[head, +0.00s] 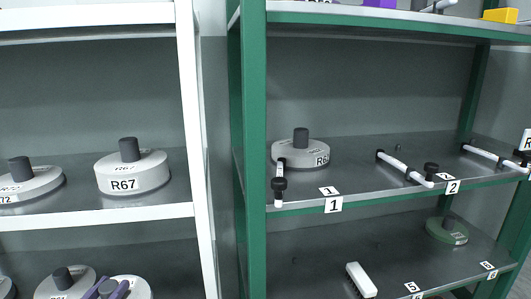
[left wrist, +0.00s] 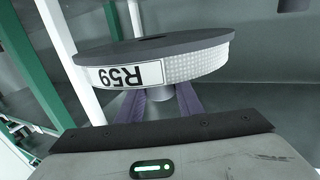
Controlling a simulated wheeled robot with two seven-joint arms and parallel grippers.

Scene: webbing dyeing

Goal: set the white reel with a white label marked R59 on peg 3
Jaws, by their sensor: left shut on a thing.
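The white reel with the white R59 label (left wrist: 125,74) fills the upper part of the left wrist view, its label upside down. My left gripper, with purple fingers (head: 105,290), is shut on this reel's grey knob (left wrist: 161,93). In the head view the held reel (head: 136,287) shows at the bottom left edge, partly cut off, in front of the white rack. No number 3 is readable, so I cannot tell which place is peg 3. The green rack's upper shelf (head: 365,150) carries labels 1 (head: 333,204) and 2 (head: 452,187). My right gripper is not in view.
A grey reel (head: 305,155) sits near label 1. A green reel (head: 449,232) and a white block (head: 361,279) are below. The white rack (head: 192,130) holds reel R67 (head: 130,175) and several others.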

